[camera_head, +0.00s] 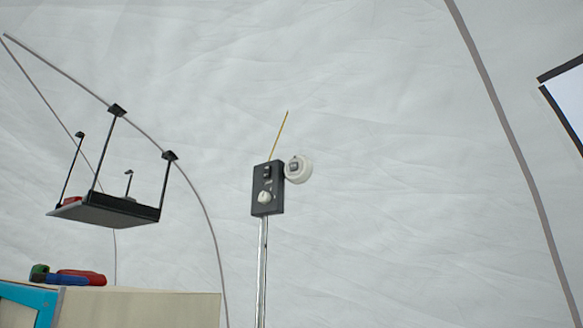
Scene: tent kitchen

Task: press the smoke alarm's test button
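A white round disc (303,175), which looks like the smoke alarm, shows near the middle of the head view. It is at the upper right side of a dark box on a pole. A small grey part (294,165) on the disc's face may be its test button; it is too small to be sure. I cannot tell whether the disc is fixed to the box or stands behind it. My gripper is not in view.
The dark box (275,201) has a white knob (264,197) and sits on a metal pole (262,270). A thin yellow rod (278,135) rises behind it. A black shelf (120,210) hangs at left above a pale cabinet (140,309). Right of the pole is clear.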

